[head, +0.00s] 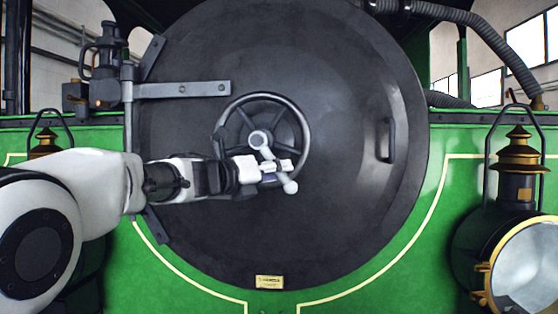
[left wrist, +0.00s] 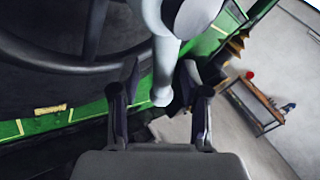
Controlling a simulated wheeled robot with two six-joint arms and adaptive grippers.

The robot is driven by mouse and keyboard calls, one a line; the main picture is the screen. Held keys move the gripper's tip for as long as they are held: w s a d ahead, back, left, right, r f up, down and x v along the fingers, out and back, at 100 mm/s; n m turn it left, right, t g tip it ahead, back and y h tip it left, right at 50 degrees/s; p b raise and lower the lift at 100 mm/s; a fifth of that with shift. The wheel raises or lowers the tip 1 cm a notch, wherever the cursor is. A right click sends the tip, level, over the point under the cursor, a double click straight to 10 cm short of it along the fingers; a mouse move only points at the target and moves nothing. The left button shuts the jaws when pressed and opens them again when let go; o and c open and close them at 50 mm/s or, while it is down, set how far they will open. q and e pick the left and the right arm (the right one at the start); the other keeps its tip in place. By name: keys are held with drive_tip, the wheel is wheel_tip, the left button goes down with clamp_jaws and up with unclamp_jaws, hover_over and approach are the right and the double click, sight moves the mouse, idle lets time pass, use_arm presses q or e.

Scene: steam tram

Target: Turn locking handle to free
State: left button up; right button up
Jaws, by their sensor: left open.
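The locking handle (head: 290,186) is a pale grey lever with a rounded knob end. It comes from the hub (head: 260,140) at the centre of a dark spoked handwheel (head: 304,125) on the round black door, and slants down to the right. My left gripper (head: 277,168) is at the lever, over the lower right of the wheel. In the left wrist view the lever (left wrist: 163,75) runs between the two open fingers (left wrist: 160,100), with a gap visible beside it. I cannot tell whether a finger touches it. My right gripper is not in view.
The black door (head: 350,200) has a grab handle (head: 387,140) at right and a hinge strap (head: 185,89) at left. A brass-topped lamp (head: 520,185) stands at the right. Green bodywork (head: 420,260) surrounds the door. A small table (left wrist: 262,105) stands away on the floor.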

use_arm(q)
drive_tip(key=shift+w+d+r, duration=0.15)
drive_tip(key=shift+w+d, duration=0.2)
drive_tip(key=shift+d, duration=0.2)
drive_tip(key=shift+s+a, duration=0.1)
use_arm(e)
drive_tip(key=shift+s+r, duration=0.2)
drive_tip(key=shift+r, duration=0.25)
use_arm(q)
clamp_jaws()
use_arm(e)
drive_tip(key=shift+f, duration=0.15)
